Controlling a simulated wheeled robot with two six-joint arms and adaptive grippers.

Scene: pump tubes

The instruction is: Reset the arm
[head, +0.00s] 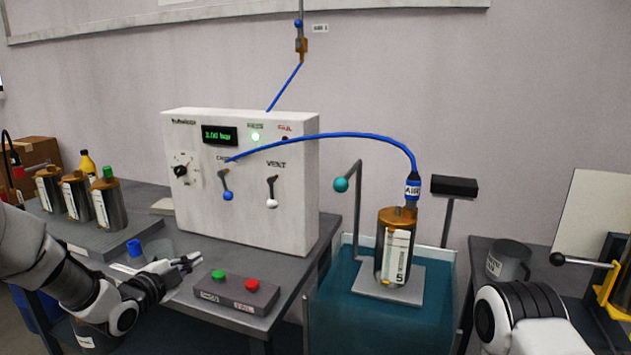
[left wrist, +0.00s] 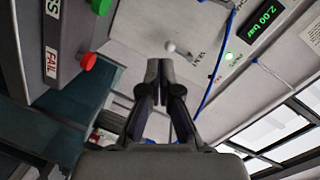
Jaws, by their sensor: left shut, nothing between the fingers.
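My left gripper (head: 192,262) is shut and empty above the grey bench, just left of the button box (head: 238,291) with its green and red buttons. Its closed fingers show in the left wrist view (left wrist: 164,95), pointing toward the white test panel (left wrist: 190,22). In the head view the panel (head: 240,228) reads about 2.00 bar, with its green lamp lit. It has a blue-knobbed lever (head: 227,190) and a white-knobbed lever (head: 272,198). My right arm shows at the lower right, but its gripper is out of view.
A metal cylinder (head: 391,262) marked 5 stands on a plate over a teal water tank (head: 333,315), joined by a blue hose (head: 345,135) to the panel. Several similar cylinders (head: 108,207) stand at left. A grey mug (head: 508,262) is at right.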

